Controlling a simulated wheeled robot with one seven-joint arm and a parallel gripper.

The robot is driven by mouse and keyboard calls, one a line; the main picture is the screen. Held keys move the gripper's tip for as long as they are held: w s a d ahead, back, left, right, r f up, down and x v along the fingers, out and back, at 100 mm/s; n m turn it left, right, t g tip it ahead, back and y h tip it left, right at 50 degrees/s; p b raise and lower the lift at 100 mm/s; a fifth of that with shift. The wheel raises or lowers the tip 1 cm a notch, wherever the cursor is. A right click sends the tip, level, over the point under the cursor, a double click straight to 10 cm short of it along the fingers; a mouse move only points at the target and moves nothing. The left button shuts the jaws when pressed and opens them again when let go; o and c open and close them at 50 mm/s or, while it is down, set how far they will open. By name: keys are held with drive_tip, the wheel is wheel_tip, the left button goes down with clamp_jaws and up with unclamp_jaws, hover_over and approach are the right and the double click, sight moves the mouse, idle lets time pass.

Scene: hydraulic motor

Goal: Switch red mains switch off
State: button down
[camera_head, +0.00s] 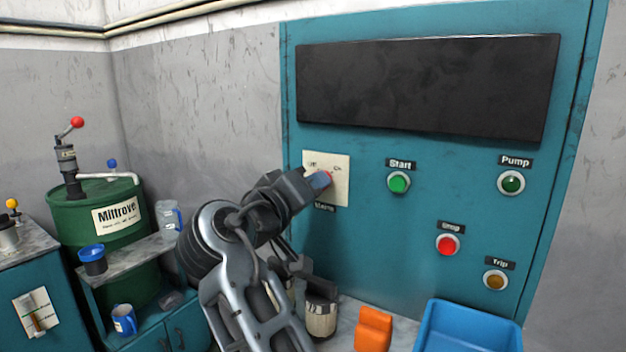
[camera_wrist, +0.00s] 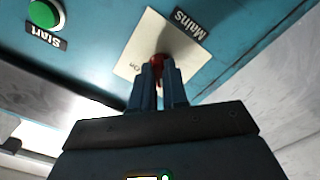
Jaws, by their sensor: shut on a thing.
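The red mains switch (camera_wrist: 158,60) sits on a cream plate (camera_head: 341,190) on the teal control panel. In the head view my gripper (camera_head: 322,180) reaches the plate from the left and covers much of the switch.
Below are an orange object (camera_head: 373,330), a blue bin (camera_head: 468,330) and a metal cylinder (camera_head: 321,318). A green barrel (camera_head: 75,215) stands left.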

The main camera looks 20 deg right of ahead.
idle(0.4)
drive_tip(key=c, duration=1.1)
unclamp_jaws()
drive_tip(key=shift+c, duration=0.2)
drive_tip(key=shift+a, duration=0.1)
drive_tip(key=b+v, duration=0.1)
drive_tip(key=v, duration=0.6)
drive_tip(key=shift+s+a, duration=0.2)
drive_tip(key=shift+s, duration=0.05)
drive_tip(key=shift+a, duration=0.1)
